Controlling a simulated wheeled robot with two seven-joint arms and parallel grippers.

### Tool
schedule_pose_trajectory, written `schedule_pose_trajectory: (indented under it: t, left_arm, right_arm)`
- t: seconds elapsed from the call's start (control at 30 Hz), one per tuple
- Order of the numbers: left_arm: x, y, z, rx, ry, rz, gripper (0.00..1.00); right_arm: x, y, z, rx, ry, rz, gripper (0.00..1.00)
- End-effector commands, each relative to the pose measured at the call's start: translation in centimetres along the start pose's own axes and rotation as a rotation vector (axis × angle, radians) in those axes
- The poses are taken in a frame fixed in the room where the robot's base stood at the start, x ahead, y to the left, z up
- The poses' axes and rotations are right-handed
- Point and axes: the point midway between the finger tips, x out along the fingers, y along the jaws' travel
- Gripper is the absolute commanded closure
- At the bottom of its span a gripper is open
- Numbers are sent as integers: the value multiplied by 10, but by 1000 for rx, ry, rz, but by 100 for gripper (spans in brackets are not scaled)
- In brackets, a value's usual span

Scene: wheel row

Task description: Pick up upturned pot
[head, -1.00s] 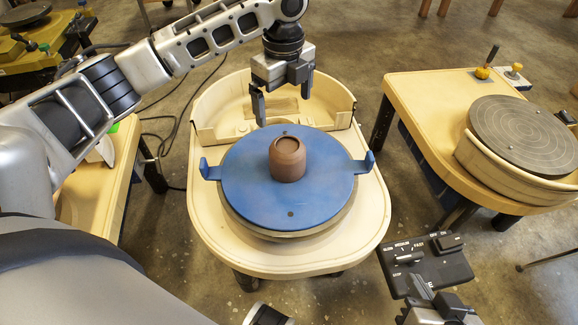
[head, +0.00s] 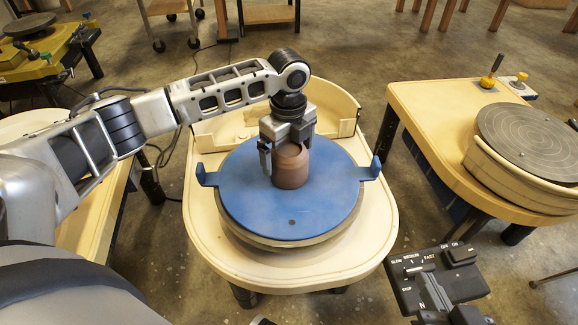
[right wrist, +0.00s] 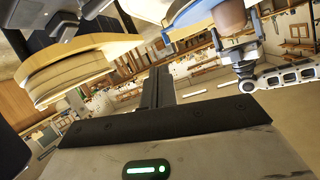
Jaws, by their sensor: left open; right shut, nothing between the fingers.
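The upturned pot (head: 291,168) is a brown cup-like piece standing base-up on the blue round bat (head: 240,195) of the middle potter's wheel. My left gripper (head: 284,160) is open and points down over the pot. One finger shows at the pot's left side; the other is hidden or hard to see at the right. I cannot tell whether the fingers touch it. The pot also shows in the right wrist view (right wrist: 229,17). My right gripper (right wrist: 158,88) is shut and empty, away from the wheel.
The blue bat has two raised side tabs. The cream wheel table (head: 340,245) surrounds it, with a splash pan wall behind. A black control box (head: 436,275) stands at the lower right. Another wheel (head: 530,135) stands at the right.

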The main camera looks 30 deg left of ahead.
Motion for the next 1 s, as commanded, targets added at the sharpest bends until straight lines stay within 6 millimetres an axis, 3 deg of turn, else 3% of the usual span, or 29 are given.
schedule_pose_trajectory:
  t: [0.03, 0.13, 0.4, 0.47, 0.7, 1.0]
  left_arm:
    - [14, 0, -2, 1, 0, 2, 0]
    - [28, 1, -2, -1, 0, 2, 0]
    - [32, 0, -2, 0, 0, -1, 0]
    - [32, 0, -2, 0, 0, 0, 11]
    - [32, 0, -2, 0, 0, 0, 78]
    - [28, -1, -2, 0, 0, -6, 80]
  right_arm:
    - [1, -1, 3, -1, 21, -9, 100]
    - [-3, -7, -4, 11, 57, -27, 100]
    - [-5, -9, -10, 28, 70, -37, 100]
    - [-5, -9, -10, 28, 70, -37, 100]
    - [-4, -8, -10, 28, 71, -34, 100]
    - [-3, -7, -15, 22, 79, -32, 100]
